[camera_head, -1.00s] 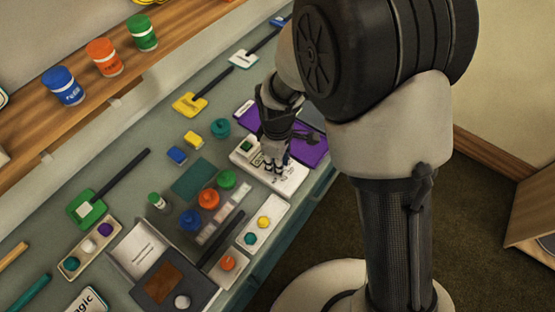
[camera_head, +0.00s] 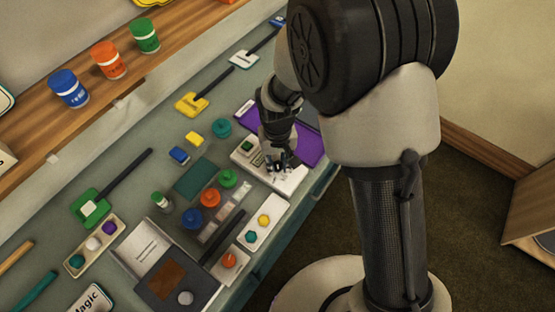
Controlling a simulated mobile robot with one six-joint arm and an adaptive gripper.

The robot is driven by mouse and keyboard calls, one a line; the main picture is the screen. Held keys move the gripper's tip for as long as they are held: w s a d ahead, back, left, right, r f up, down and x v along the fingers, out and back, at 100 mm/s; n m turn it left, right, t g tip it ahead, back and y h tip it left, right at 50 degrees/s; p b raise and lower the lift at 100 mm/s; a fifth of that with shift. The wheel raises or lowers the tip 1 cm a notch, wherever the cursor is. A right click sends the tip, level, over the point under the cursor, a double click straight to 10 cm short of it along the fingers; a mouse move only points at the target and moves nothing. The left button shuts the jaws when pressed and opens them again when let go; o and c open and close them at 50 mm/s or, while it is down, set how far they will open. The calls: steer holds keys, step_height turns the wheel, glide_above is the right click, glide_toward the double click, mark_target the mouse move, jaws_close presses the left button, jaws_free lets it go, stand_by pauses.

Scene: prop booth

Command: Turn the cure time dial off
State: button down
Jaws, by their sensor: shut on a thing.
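A white control box (camera_head: 291,185) lies near the front edge of the green-grey counter, with a small green button or display at its left end. My gripper (camera_head: 279,169) points down onto the right part of this box. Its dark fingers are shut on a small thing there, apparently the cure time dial. The fingers cover that thing, so its shape, markings and pointer position cannot be read.
A purple board (camera_head: 305,144) lies just behind the box. Green (camera_head: 228,178), orange (camera_head: 210,197) and blue (camera_head: 191,218) round pots stand to its left. A wooden shelf (camera_head: 125,87) with jars runs above the counter.

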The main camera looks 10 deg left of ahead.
mark_target(277, 164)
steer(key=m, duration=0.5)
steer(key=shift+m, duration=0.3)
stand_by(0.4)
steer(key=c, duration=1.3)
jaws_free()
steer(key=shift+r, duration=6)
